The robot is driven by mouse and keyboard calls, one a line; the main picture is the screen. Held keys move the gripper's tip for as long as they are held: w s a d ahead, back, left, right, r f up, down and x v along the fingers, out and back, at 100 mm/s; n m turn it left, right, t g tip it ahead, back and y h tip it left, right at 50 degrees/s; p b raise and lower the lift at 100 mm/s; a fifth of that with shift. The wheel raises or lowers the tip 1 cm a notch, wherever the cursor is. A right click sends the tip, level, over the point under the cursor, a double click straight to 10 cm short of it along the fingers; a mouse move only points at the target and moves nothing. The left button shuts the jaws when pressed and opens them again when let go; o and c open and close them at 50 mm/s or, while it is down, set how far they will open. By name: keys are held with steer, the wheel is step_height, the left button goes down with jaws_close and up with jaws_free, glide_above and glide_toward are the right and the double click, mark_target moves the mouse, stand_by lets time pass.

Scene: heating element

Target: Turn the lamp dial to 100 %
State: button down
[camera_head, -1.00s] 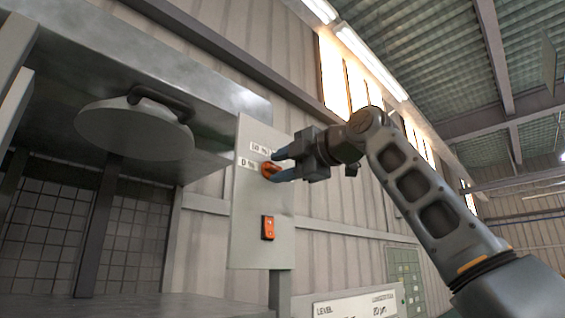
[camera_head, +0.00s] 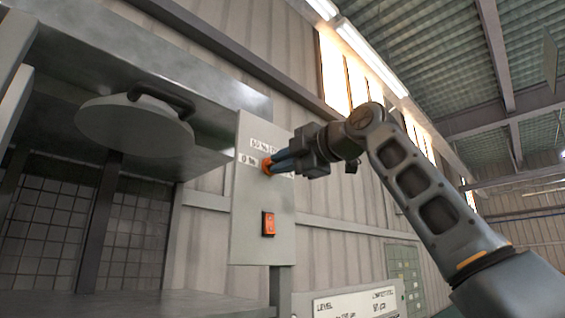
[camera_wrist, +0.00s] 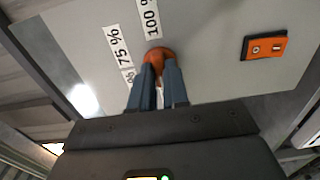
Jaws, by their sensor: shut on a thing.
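The orange lamp dial (camera_head: 266,166) sits on the upper part of a grey control panel (camera_head: 250,215). My gripper (camera_head: 274,165) reaches it from the right, with its blue fingers shut on it. In the wrist view the rounded top of the dial (camera_wrist: 158,54) shows between and above the fingertips (camera_wrist: 160,70). A 100 % label (camera_wrist: 149,18) lies just above the dial there, and a 75 % label (camera_wrist: 117,45) lies to its left. Another label is partly hidden below that. The fingers hide which way the dial points.
An orange switch (camera_head: 268,224) is on the panel below the dial; it also shows in the wrist view (camera_wrist: 268,45). Left of the panel is a metal housing with a round handled lid (camera_head: 135,125). A white sign (camera_head: 350,302) stands at lower right.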

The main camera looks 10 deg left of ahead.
steer(key=shift+m, duration=0.3)
steer(key=shift+f+m, duration=0.2)
steer(key=shift+m, duration=17.3)
steer(key=c, duration=1.1)
jaws_free()
steer(key=shift+r, duration=0.15)
